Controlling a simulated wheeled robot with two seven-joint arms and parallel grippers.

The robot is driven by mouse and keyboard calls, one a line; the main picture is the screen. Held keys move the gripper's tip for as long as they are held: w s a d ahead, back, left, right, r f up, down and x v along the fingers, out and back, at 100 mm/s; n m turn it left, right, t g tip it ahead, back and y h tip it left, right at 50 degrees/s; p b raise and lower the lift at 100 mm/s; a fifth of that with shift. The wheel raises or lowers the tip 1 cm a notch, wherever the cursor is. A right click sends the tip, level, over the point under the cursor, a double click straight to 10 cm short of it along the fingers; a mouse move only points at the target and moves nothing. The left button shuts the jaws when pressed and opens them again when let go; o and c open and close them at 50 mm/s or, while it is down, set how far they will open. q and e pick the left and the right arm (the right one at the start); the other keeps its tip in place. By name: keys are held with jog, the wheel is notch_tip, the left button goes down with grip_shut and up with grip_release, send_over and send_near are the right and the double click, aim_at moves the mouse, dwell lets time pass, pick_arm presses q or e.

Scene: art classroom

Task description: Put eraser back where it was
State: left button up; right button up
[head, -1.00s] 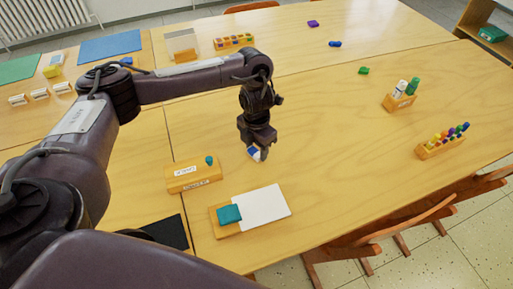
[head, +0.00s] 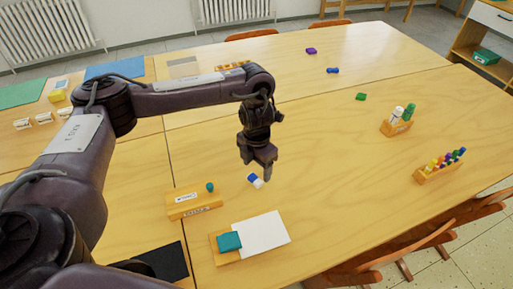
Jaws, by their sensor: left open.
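A small white-and-blue block that looks like the eraser (head: 255,181) lies on the bare tabletop, right of a wooden holder and above the tray with white paper. My left gripper (head: 258,168) hangs over the table just above and behind it in the head view, pointing down. Its jaws are open and empty, and a strip of tabletop shows between it and the block. My right gripper is not in view.
The wooden holder (head: 194,201) has a teal peg. Wooden stands with bottles (head: 397,127) and coloured pegs (head: 438,170) are at right. The table's middle right is clear.

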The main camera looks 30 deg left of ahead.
aim_at(257, 177)
pick_arm(q)
notch_tip(257, 177, up, 8)
jog(key=p, duration=0.1)
jog(key=shift+p, duration=0.4)
